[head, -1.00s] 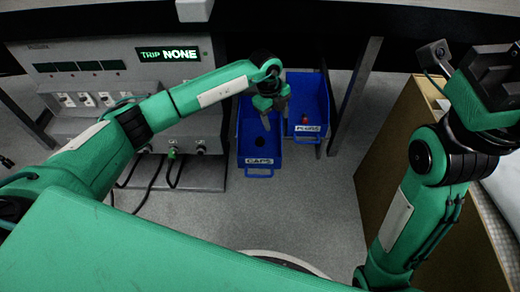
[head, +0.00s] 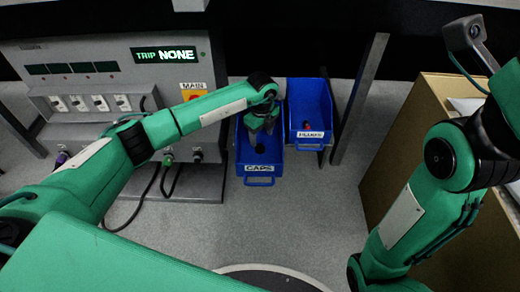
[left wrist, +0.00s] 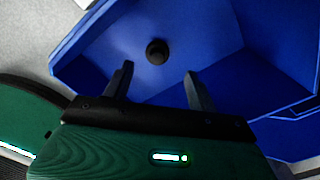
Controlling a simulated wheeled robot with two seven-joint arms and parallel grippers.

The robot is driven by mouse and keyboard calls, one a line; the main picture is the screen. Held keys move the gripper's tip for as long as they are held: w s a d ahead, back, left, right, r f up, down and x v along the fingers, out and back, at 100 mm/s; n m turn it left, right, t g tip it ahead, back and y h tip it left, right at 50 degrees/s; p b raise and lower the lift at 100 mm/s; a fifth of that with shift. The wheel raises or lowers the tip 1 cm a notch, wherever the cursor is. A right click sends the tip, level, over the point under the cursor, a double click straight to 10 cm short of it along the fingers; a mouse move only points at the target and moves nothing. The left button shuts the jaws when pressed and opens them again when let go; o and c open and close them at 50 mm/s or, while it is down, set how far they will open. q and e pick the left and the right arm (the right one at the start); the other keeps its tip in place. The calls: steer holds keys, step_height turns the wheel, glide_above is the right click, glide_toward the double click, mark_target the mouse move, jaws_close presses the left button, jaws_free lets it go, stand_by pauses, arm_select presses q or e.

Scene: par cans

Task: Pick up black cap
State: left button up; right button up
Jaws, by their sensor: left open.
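The black cap (left wrist: 157,51) lies on the floor of the blue bin in the left wrist view, ahead of and between my fingertips. In the head view the cap (head: 260,148) is a small dark round spot near the front of the bin labelled CAPS (head: 259,169). My left gripper (head: 261,137) is over this bin with its fingers pointing down into it. In the left wrist view the left gripper (left wrist: 158,80) is open and empty, with the cap apart from both fingers. My right arm is at the right, and its gripper is out of the frame.
A second blue bin, labelled PLUGS (head: 311,135), stands close to the right of the CAPS bin and holds a small reddish item. A grey panel (head: 110,85) with switches stands at the left. A metal post (head: 360,95) and a cardboard box (head: 420,105) are at the right.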

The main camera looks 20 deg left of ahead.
mark_target(260, 145)
arm_select(q)
steer(key=f+b, duration=0.3)
steer(key=f, duration=0.1)
steer(key=shift+s+a+f+b, duration=0.1)
steer(key=shift+s+a+b, duration=0.05)
steer(key=shift+a+b, duration=0.15)
steer(key=shift+f, duration=0.35)
steer(key=shift+c, duration=1)
steer(key=c, duration=0.9)
